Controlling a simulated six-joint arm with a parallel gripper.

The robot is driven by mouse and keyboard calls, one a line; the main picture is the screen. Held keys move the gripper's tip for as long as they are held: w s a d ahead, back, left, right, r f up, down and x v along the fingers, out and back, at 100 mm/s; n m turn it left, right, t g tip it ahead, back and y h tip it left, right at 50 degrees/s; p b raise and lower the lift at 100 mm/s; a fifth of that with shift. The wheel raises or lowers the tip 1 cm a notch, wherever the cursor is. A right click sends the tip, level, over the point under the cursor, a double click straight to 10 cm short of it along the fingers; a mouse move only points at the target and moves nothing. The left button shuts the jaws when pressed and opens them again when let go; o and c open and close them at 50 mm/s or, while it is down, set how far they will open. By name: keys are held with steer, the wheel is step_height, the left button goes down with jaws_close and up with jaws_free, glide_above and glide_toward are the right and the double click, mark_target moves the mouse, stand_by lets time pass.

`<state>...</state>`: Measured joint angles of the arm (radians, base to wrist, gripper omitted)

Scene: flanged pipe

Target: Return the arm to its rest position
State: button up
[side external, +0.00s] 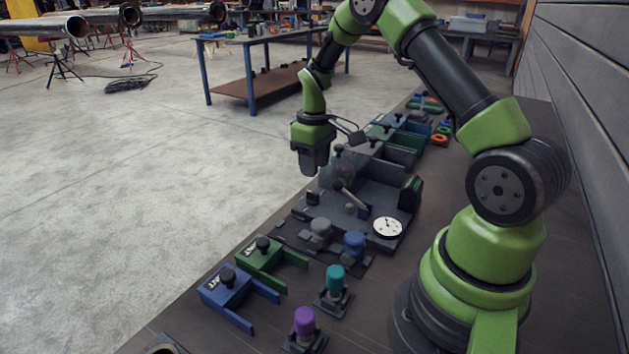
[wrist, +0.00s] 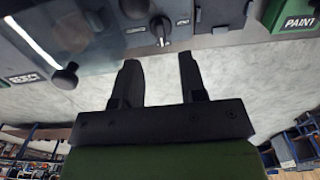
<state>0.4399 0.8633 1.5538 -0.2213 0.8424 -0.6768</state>
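My green and black arm (side external: 455,70) is raised and bent over the workbench. My gripper (side external: 312,165) hangs beside the grey panel, near the bench's floor-side edge. In the wrist view my gripper (wrist: 158,60) has two black fingers standing apart with nothing between them, so it is open and empty. The dark grey panel (side external: 370,205) has a lever (side external: 352,198) and a white-faced dial (side external: 387,228). A dark knob (wrist: 161,28) shows just past the fingertips in the wrist view. The side view does not show the fingertips clearly.
Green (side external: 265,255) and blue (side external: 230,290) brackets lie at the front. Purple (side external: 305,322), teal (side external: 335,280) and blue (side external: 354,243) capped parts stand nearby. Green boxes and coloured rings (side external: 440,138) lie farther back. A plank wall (side external: 590,90) borders the right. Open floor lies left.

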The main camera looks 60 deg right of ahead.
steer(key=shift+r, duration=1.35)
steer(key=s+a+r+m+t, duration=0.1)
steer(key=s+a+r+t, duration=0.15)
steer(key=a+r, duration=0.35)
steer(key=s+a+r+m+t, duration=0.1)
steer(key=s+a+r, duration=0.25)
steer(key=r, duration=0.55)
steer(key=s+a+r+m+t+y, duration=0.2)
steer(key=s+a, duration=0.6)
steer(key=s, duration=0.4)
steer(key=shift+s+a+r+t, duration=0.3)
steer(key=shift+a+r+t, duration=0.1)
steer(key=shift+r+t, duration=0.45)
steer(key=shift+o, duration=0.4)
